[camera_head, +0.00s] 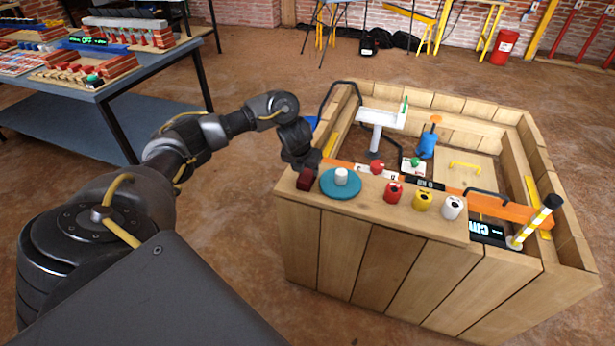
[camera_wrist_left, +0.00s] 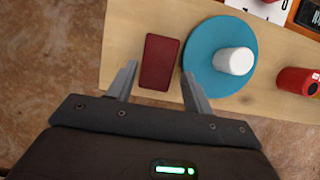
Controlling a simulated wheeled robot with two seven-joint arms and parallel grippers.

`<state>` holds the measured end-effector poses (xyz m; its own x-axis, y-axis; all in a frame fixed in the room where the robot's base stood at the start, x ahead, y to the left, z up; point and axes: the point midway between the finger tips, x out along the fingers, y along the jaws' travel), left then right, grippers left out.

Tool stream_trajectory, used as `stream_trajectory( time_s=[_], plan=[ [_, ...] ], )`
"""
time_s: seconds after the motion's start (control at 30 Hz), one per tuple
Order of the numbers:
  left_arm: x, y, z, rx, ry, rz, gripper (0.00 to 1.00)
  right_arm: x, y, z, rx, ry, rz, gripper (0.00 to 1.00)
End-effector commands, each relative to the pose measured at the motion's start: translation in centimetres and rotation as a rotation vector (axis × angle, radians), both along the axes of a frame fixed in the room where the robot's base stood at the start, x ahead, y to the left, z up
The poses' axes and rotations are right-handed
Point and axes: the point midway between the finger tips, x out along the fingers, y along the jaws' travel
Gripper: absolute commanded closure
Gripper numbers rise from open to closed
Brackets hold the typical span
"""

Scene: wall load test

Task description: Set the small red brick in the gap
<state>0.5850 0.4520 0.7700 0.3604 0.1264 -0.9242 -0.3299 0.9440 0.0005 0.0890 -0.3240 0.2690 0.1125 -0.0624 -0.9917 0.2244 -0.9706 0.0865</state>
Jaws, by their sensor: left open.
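The small red brick (camera_head: 305,179) lies on the left end of the wooden counter's top, dark red and flat. In the left wrist view the brick (camera_wrist_left: 160,60) appears between the two fingertips, with visible space on both sides. My left gripper (camera_wrist_left: 159,71) is open and empty, and in the head view it (camera_head: 303,163) hangs at that counter corner beside the brick. I cannot tell its height above the counter. I cannot make out the gap in these frames. My right gripper is not in view.
A teal disc (camera_head: 348,190) with a white cylinder (camera_head: 341,176) stands close right of the brick. Red (camera_head: 393,192), yellow (camera_head: 423,200) and white (camera_head: 452,207) cylinders follow along the wooden counter (camera_head: 365,206). A blue bench (camera_head: 140,62) with brick rows stands at left.

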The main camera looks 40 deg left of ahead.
Motion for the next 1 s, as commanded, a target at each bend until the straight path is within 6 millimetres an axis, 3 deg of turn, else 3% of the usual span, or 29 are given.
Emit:
stream_trajectory(
  time_s=[0.17,0.5,0.77,1.0],
  plan=[
    [0.1,0.1,-0.6,0.001,0.001,0.000,0.49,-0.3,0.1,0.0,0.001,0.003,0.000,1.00],
    [1.5,0.7,-4.7,-0.002,0.001,0.001,0.49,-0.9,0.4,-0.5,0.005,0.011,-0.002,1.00],
    [1.6,0.7,-4.9,-0.001,0.000,0.000,0.49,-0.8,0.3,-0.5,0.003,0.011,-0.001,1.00],
    [1.6,0.7,-4.9,-0.001,0.000,0.000,0.78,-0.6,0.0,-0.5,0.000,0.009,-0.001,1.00]
  ],
)
